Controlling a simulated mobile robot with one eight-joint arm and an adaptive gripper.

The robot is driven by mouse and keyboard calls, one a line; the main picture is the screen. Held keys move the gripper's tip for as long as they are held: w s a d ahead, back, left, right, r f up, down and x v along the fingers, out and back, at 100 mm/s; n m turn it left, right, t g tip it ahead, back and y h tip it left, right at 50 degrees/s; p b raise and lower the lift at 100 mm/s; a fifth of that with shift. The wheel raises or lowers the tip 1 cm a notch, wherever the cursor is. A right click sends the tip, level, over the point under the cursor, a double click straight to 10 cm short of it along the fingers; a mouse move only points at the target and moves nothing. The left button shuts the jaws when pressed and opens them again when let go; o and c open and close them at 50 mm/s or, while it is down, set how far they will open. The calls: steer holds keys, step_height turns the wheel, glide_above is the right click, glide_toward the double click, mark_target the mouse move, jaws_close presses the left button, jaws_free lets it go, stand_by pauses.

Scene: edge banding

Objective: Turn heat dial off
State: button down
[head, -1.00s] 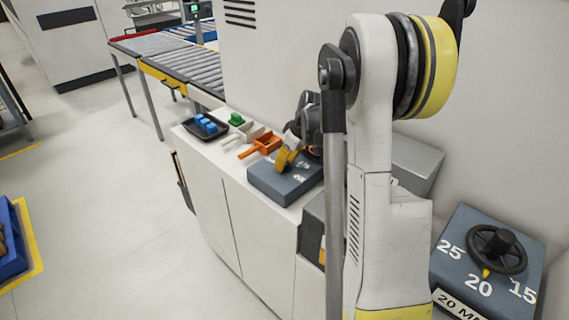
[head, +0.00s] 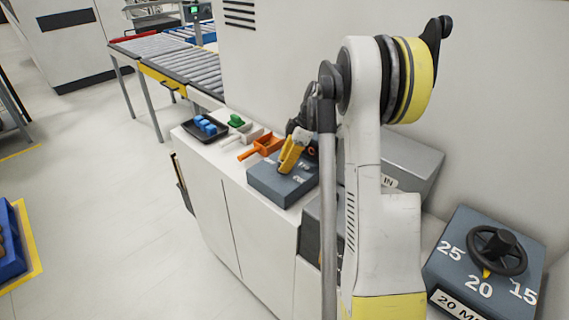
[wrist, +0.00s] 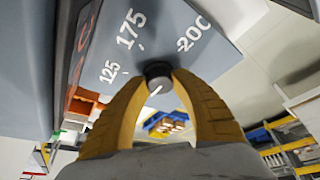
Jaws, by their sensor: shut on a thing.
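The heat dial is a small dark round knob (wrist: 157,71) with a white pointer line, on a blue-grey box marked 125, 175 and 200 (wrist: 125,50). The box (head: 266,184) also shows in the head view, on top of the white cabinet. My gripper (wrist: 160,80) has its two yellow fingers on either side of the knob and is shut on it. The pointer line shows between the fingertips, on the side away from the numbers. In the head view my gripper (head: 289,160) is over the box and hides the knob.
An orange scoop-like bin (head: 266,142), a white one (head: 248,132), a green piece (head: 236,120) and a black tray (head: 187,129) with blue pieces stand left of the box. A 15-20-25 dial box (head: 452,265) is at the right. A wall rises behind.

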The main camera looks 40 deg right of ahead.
stand_by(0.5)
steer(key=c, duration=1)
jaws_free()
steer(key=v, duration=1.2)
